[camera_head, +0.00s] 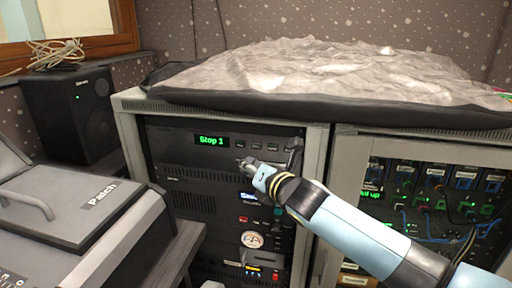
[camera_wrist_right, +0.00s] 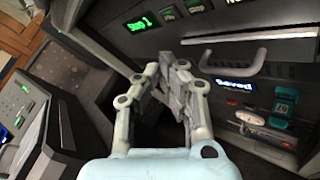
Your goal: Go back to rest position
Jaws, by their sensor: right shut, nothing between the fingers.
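My right gripper (camera_head: 246,163) reaches in from the lower right in the head view, in front of the equipment rack (camera_head: 128,142). In the right wrist view my right gripper (camera_wrist_right: 168,62) has its fingertips together with nothing between them. I cannot tell from these frames whether the fingertips touch the rack front. My left gripper is not in view.
A grey console (camera_head: 75,215) marked "Patch" stands at the left. A black speaker (camera_head: 70,115) is behind it. A crumpled grey cover (camera_head: 320,70) lies on top of the racks. A second rack with cables (camera_head: 425,200) is at the right. A handle (camera_wrist_right: 235,65) sticks out from the rack.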

